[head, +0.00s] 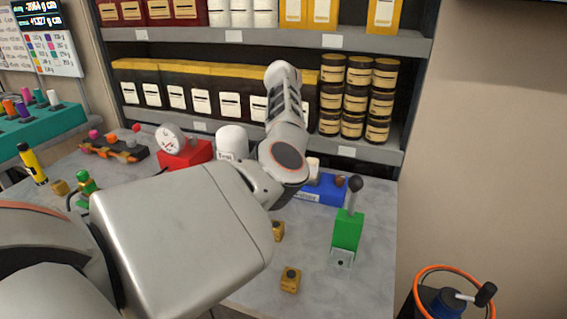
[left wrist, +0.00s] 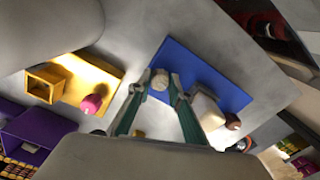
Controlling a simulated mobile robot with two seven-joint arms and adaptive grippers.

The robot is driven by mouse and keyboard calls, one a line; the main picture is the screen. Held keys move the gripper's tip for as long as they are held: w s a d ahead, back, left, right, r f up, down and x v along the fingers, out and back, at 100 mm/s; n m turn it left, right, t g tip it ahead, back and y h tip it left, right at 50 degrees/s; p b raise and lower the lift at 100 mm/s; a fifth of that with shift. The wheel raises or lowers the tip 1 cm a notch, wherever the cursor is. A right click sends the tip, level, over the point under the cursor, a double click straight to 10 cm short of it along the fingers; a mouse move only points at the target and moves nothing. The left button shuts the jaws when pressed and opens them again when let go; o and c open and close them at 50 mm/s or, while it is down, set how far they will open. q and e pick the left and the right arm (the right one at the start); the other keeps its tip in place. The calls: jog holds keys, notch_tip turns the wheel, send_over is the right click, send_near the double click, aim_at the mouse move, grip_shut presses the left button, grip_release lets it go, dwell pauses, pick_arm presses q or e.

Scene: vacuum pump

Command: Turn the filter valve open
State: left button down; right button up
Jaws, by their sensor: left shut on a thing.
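A blue block (head: 322,190) stands on the bench, partly behind my left arm, with a pale upright piece (head: 313,166) and a brown knob (head: 341,181) on it. In the left wrist view the blue block (left wrist: 195,72) carries a round pale knob (left wrist: 160,79). My left gripper (left wrist: 158,84) has its two fingers on either side of this knob, shut on it. A whitish block-shaped piece (left wrist: 207,110) is beside the right finger. In the head view my arm hides the left gripper. I cannot tell which part is the filter valve. My right gripper is not in view.
A green block with a black-knobbed lever (head: 347,229) stands right of the arm. Small yellow blocks (head: 290,280) lie in front. A red block (head: 187,156) with a gauge stands behind. Shelves of jars (head: 356,98) back the bench.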

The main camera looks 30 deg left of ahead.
pick_arm(q)
jog(key=shift+s+d+f+n, duration=0.1)
jog(key=shift+f+n, duration=0.1)
jog(key=shift+n, duration=0.4)
jog(key=c, duration=1.8)
grip_release()
jog(key=shift+c, duration=0.2)
jog(key=shift+r, duration=0.15)
notch_tip(320, 180, up, 12)
